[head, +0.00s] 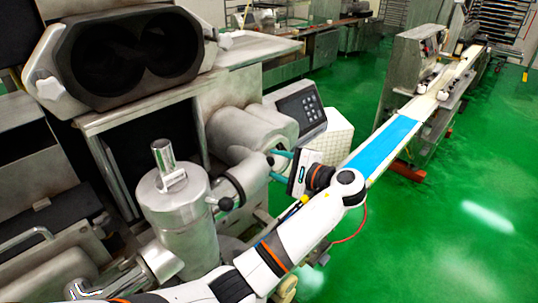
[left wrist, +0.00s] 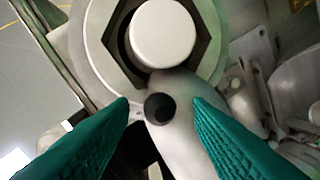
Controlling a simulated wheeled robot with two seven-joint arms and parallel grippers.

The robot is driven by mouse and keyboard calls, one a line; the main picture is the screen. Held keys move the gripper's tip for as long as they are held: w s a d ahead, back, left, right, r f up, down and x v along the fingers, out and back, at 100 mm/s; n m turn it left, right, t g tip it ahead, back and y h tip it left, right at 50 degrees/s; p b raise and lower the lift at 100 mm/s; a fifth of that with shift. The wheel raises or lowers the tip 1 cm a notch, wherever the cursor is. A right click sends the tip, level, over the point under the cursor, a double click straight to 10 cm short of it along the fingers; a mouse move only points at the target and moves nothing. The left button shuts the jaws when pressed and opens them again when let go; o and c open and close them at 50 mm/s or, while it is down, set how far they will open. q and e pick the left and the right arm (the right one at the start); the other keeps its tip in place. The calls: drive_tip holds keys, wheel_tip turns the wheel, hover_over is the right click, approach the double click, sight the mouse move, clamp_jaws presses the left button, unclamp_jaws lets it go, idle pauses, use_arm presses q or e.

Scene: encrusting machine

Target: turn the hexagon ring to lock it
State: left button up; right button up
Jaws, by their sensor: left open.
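The hexagon ring (left wrist: 91,28) is at the top of the left wrist view, a silver ring with a dark six-sided opening around a pale round end (left wrist: 163,33). Just below it is a black ball knob (left wrist: 159,108) on a smooth grey metal part. My left gripper (left wrist: 160,102) is open, with one green finger on each side of the knob and visible gaps to both. In the head view my left gripper (head: 279,165) points left at the metal pipe joint on the machine's front. The hexagonal opening cannot be made out there. My right gripper is not in view.
A vertical steel cylinder (head: 173,215) stands left of the gripper. A control panel (head: 300,107) is above it. A conveyor with a blue belt (head: 383,143) runs back at the right. Green floor (head: 450,230) is clear at the lower right.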

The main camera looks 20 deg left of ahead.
use_arm(q)
drive_tip(key=shift+p+x, duration=0.35)
drive_tip(key=shift+x, duration=1.15)
drive_tip(key=shift+f, duration=0.1)
clamp_jaws()
